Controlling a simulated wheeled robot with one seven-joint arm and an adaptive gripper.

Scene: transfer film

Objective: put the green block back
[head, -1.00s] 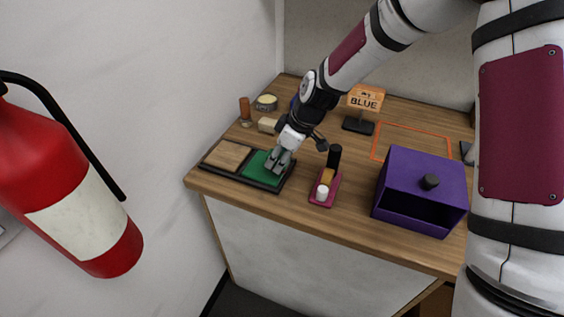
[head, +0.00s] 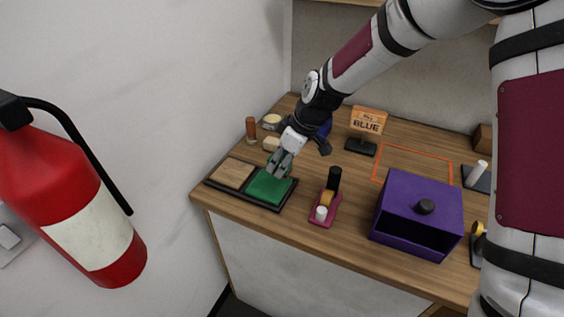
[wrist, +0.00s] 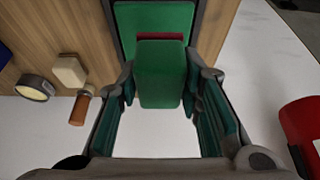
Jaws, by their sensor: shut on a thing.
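My gripper (head: 279,171) is shut on the green block (wrist: 160,82), which stands out between the fingers in the wrist view. In the head view the fingers hide most or all of the block. The gripper is over the far edge of a dark two-part tray (head: 229,188). The tray's right part has a green surface (head: 268,189) and its left part is wood-coloured. In the wrist view the green surface (wrist: 155,18) lies beyond the block, with a dark red strip between. I cannot tell whether the block touches the tray.
A magenta holder (head: 317,218) with black, yellow and white pieces stands right of the tray. Further right is a purple open-fronted box (head: 408,192). Behind are a brown cylinder (head: 251,130), a cream block (head: 271,144) and a "BLUE" sign (head: 368,121). An orange outline (head: 420,155) surrounds bare wood.

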